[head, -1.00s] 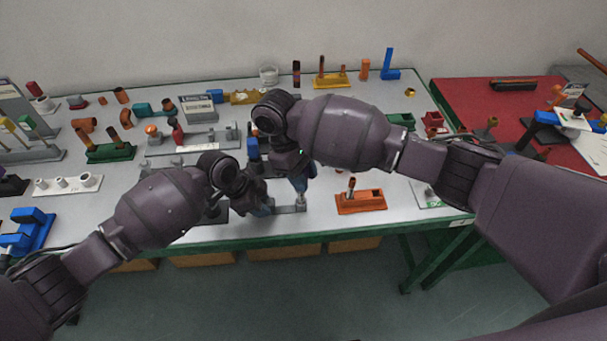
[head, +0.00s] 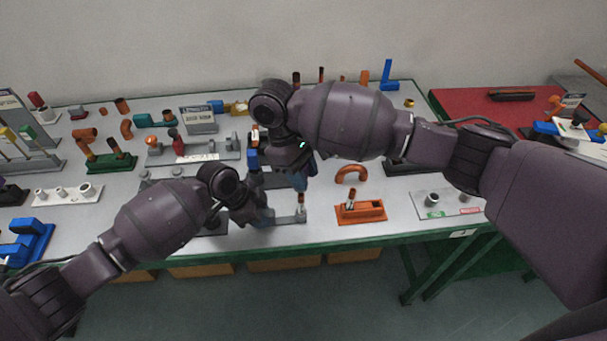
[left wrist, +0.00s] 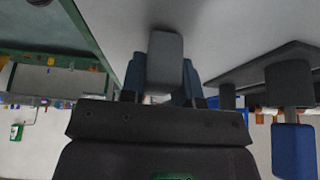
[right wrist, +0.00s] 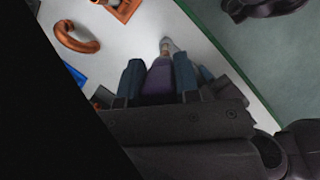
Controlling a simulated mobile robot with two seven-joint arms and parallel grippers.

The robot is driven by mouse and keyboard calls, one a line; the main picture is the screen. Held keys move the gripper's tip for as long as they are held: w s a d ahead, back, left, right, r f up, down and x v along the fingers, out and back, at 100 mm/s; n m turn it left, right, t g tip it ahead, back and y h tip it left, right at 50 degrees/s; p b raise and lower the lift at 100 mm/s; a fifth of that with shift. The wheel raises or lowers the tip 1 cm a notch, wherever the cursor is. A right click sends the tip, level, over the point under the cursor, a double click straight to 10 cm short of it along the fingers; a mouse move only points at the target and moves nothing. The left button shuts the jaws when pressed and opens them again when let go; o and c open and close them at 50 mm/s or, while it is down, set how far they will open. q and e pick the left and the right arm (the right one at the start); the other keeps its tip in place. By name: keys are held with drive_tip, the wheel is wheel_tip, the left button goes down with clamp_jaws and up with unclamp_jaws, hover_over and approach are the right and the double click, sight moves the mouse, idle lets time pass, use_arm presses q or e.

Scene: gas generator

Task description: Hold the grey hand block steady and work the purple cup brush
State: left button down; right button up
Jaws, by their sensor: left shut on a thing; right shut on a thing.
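My left gripper (head: 267,216) is low at the table's front edge, shut on the grey hand block. In the left wrist view the block (left wrist: 166,58) sits between the two blue fingers. In the head view a grey bar (head: 289,219) extends right from that gripper, with a small copper-coloured stub (head: 301,199) upright at its end. My right gripper (head: 300,181) is above this stub, pointing down. In the right wrist view its blue fingers are shut on the purple cup brush (right wrist: 158,80). The stub (right wrist: 167,47) shows just beyond the brush; whether they touch is unclear.
An orange holder (head: 361,212) and a copper U-bend (head: 351,173) lie right of the grippers. A white plate with fittings (head: 447,204) is further right. Grey stands and a sign (head: 199,120) are behind. The front table edge (head: 350,240) is close.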

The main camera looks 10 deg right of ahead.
idle(0.3)
use_arm(q)
drive_tip(key=c, duration=0.8)
unclamp_jaws()
